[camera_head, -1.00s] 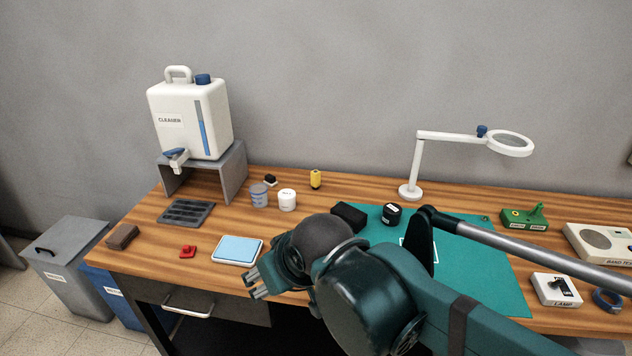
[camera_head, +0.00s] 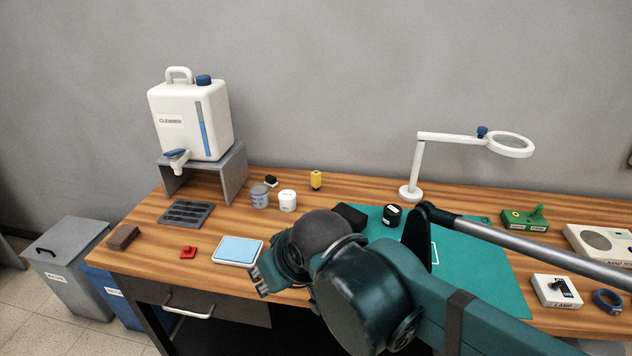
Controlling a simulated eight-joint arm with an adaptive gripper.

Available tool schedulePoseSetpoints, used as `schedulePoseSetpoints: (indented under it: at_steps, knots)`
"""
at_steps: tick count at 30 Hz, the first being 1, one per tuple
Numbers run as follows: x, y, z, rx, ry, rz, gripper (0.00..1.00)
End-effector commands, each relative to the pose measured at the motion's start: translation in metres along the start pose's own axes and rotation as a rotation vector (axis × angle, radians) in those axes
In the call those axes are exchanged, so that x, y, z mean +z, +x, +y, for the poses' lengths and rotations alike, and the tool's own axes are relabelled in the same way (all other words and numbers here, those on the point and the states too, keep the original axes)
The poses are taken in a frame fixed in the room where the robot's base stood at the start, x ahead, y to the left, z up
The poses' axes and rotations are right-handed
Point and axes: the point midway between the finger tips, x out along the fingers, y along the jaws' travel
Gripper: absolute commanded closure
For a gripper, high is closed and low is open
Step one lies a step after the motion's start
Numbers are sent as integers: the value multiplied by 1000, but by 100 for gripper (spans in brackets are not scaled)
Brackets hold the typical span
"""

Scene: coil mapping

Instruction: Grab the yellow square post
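A small yellow post (camera_head: 316,181) stands upright near the back of the wooden bench, with a dark mark on its upper part. At this size I cannot tell whether it is square. My gripper (camera_head: 261,282) is over the front edge of the bench, just in front of the light blue pad. It is well apart from the post, nearer the camera and to the left. Its fingers are seen nearly end-on and partly overlap, so their opening is unclear. I see nothing held in it.
A white jar (camera_head: 287,201), a grey-blue cup (camera_head: 260,196) and a small black item (camera_head: 271,181) stand left of the post. The magnifier lamp (camera_head: 410,193) and a black block (camera_head: 350,214) are to its right. A blue pad (camera_head: 238,250) lies near the gripper.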

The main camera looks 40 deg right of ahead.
Motion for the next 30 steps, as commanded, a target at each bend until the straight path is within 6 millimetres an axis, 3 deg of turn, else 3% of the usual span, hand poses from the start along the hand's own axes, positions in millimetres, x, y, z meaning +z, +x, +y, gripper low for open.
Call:
schedulePoseSetpoints:
  at_steps: [13,30]
  knots:
    - [-62,-10,23,17,-184,-67,66]
    - [-149,-1,69,7,-481,-179,66]
